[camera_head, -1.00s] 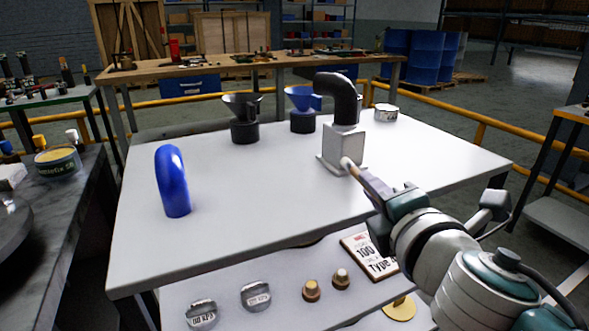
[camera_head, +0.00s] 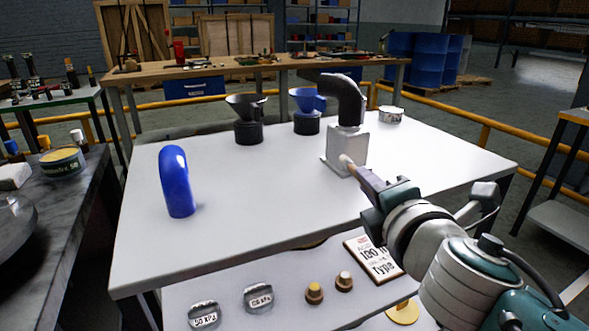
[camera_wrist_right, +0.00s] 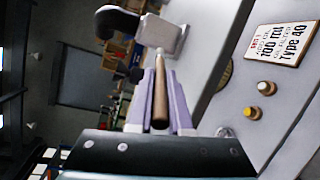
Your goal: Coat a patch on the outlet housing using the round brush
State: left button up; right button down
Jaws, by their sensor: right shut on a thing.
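The outlet housing (camera_head: 352,141) is a light grey block on a base plate with a dark elbow pipe (camera_head: 345,93) on top, standing on the white table. My right gripper (camera_head: 368,181) is shut on the round brush (camera_head: 348,162), whose pale tip points at the housing's lower front. In the right wrist view, the brush's wooden handle (camera_wrist_right: 160,95) lies between the fingers and its tip meets the housing (camera_wrist_right: 164,35) in the picture. I cannot tell whether the bristles touch it. No coated patch can be made out. My left gripper is not in view.
A blue elbow (camera_head: 177,182) stands at the table's left. Two funnel-topped pieces, one dark (camera_head: 247,118) and one blue (camera_head: 307,108), and a small tin (camera_head: 390,114) stand at the back. A lower shelf holds weights, knobs and a sign (camera_head: 373,259). The table's middle is clear.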

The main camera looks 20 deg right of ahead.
jog(key=shift+d, duration=3.3)
jog(key=shift+a+r, duration=0.25)
jog(key=shift+a, duration=1.4)
jog(key=shift+a+r, duration=0.2)
jog(key=shift+a, duration=1.45)
jog(key=shift+r+p, duration=0.55)
jog(key=shift+p, duration=0.2)
jog(key=shift+d, duration=0.1)
jog(key=d, duration=0.6)
jog(key=shift+w+d, duration=0.15)
jog(key=shift+w, duration=0.2)
